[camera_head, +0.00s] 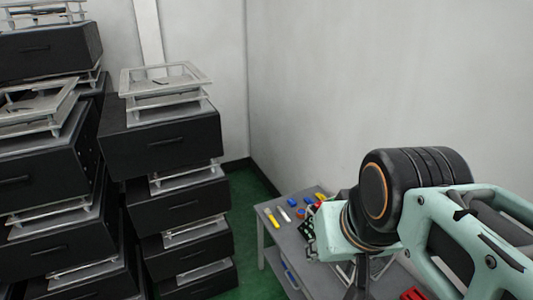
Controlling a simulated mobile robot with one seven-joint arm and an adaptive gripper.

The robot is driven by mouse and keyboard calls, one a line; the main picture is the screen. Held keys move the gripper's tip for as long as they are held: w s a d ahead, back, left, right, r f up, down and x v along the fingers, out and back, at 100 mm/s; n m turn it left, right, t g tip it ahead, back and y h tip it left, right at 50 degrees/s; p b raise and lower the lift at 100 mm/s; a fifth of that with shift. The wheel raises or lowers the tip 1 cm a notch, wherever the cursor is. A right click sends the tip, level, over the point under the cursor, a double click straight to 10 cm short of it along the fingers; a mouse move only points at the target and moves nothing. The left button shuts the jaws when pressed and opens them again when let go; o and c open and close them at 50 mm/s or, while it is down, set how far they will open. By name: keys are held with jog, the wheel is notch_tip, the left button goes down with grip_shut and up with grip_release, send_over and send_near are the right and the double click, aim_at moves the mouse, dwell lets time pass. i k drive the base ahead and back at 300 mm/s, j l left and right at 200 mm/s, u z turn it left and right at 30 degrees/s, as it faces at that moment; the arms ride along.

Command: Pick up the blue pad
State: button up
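A blue object (291,278) shows low by the near left edge of the grey table, apparently on a lower level. It is partly cut off by the table edge, and I cannot tell for sure that it is the blue pad. A small blue round item (293,202) lies on the tabletop near the back. My gripper (362,284) hangs below my wrist at the lower right, over the table in the picture. Its fingers are mostly hidden or out of frame, so its opening does not show.
The grey table (280,229) carries a yellow tool (270,216), a white marker (284,214) and other small items. A red item (412,294) shows at the bottom. Stacked black drawer units (160,148) fill the left. Green floor (243,213) is open between.

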aim_at(291, 202)
jog(key=i+j+z, duration=0.15)
jog(key=i+j, duration=0.4)
jog(key=i, duration=0.2)
jog(key=i+j+z, duration=0.15)
jog(key=i+j, duration=0.45)
jog(key=i, duration=0.1)
